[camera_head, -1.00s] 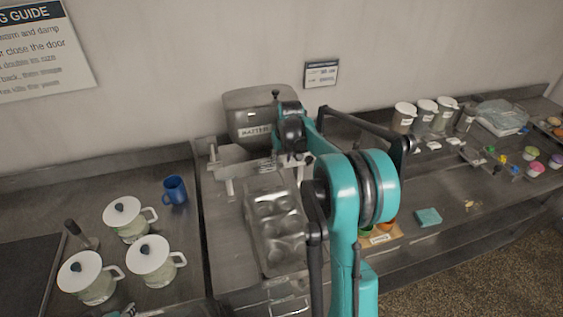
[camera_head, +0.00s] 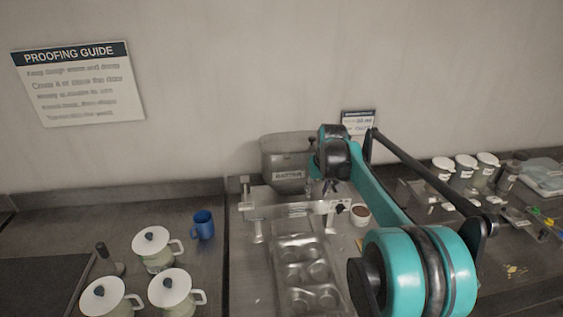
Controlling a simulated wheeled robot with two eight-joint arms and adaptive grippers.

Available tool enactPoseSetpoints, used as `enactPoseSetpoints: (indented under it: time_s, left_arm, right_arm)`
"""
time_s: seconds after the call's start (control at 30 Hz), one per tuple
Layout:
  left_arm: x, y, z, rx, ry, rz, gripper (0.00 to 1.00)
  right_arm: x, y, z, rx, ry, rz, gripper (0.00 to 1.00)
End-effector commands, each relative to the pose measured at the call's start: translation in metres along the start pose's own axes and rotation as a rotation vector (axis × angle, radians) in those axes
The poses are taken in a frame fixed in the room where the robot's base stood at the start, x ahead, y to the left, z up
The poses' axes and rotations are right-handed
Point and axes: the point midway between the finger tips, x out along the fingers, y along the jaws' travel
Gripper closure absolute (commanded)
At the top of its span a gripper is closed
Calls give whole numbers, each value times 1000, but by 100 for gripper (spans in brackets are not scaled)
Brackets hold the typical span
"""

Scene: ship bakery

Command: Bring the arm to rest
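My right arm (camera_head: 425,262), teal and black, rises from the lower right and bends back toward the wall. Its far end hangs in front of the grey batter container (camera_head: 284,160). My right gripper (camera_head: 329,187) is small and dark there, above the back of the counter near a metal rail. Its fingers are too small and partly hidden to tell open from shut, and I see nothing clearly held. My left gripper is not in view.
A muffin tin (camera_head: 303,252) lies below the gripper. A cup with brown contents (camera_head: 360,214) stands right of it. A blue mug (camera_head: 203,225) and lidded white pots (camera_head: 152,246) stand left. Labelled tubs (camera_head: 465,166) stand at the right, below the wall.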

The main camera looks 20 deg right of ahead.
Motion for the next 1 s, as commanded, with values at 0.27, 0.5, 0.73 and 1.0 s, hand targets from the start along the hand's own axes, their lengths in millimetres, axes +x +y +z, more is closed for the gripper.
enactPoseSetpoints:
  time_s: [0.27, 0.5, 0.73, 1.0]
  left_arm:
    - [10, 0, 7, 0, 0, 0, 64]
    - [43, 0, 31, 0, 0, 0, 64]
    - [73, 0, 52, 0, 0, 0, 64]
    - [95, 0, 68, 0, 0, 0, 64]
  right_arm:
    - [-4, -18, 21, -19, 19, -4, 64]
    - [-10, -77, 119, -86, 107, -25, 64]
    - [13, -118, 235, -152, 201, -61, 64]
    - [58, -136, 330, -203, 280, -99, 64]
